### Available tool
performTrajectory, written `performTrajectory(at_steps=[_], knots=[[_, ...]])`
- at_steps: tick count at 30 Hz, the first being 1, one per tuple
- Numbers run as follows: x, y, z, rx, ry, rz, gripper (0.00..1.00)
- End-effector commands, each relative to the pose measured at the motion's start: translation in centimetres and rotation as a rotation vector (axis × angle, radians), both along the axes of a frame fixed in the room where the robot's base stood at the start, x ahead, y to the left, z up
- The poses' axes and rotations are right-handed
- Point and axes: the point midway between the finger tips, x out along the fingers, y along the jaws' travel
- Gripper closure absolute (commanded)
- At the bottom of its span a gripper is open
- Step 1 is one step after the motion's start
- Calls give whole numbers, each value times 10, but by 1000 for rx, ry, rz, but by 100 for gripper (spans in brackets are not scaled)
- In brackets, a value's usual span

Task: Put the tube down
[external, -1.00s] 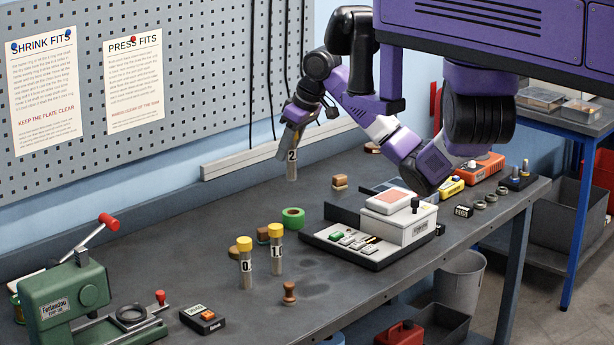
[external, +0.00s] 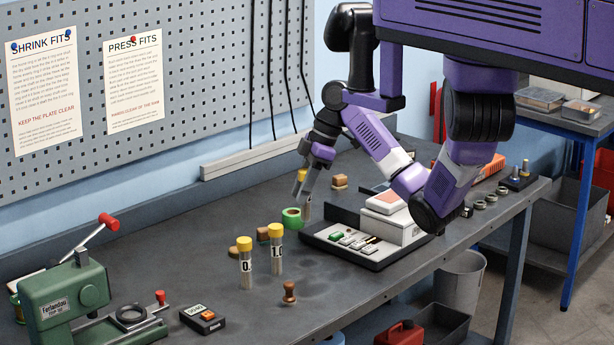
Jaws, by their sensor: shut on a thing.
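My gripper (external: 303,188) is shut on a tube (external: 305,211) with a yellow cap, above the rear middle of the bench. The tube looks nearly upright, its lower end beside the green tape roll (external: 292,217). I cannot tell whether it touches the bench, and its label is hidden. Two other yellow-capped tubes stand upright nearer the front: one marked 0 (external: 245,266) and one marked 1.0 (external: 276,252).
A black tray with a white device (external: 397,225) lies right of the held tube. A green press (external: 65,300) is at front left. Bench (external: 200,240) left of the tubes is clear.

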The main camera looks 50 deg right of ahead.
Motion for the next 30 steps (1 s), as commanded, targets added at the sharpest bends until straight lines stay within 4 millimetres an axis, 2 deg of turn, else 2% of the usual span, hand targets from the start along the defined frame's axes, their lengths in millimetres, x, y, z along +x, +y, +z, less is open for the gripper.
performTrajectory(at_steps=[1, 3, 7, 14, 24, 30], knots=[[0, 2, -19, 5, 3, 0, 100], [0, 2, -35, 4, 2, 1, 100], [0, 1, -56, 2, 1, 0, 100], [0, -1, -67, 0, 0, -2, 100], [0, -1, -106, 0, 1, -2, 100], [1, -1, -107, -1, -1, -2, 100]])
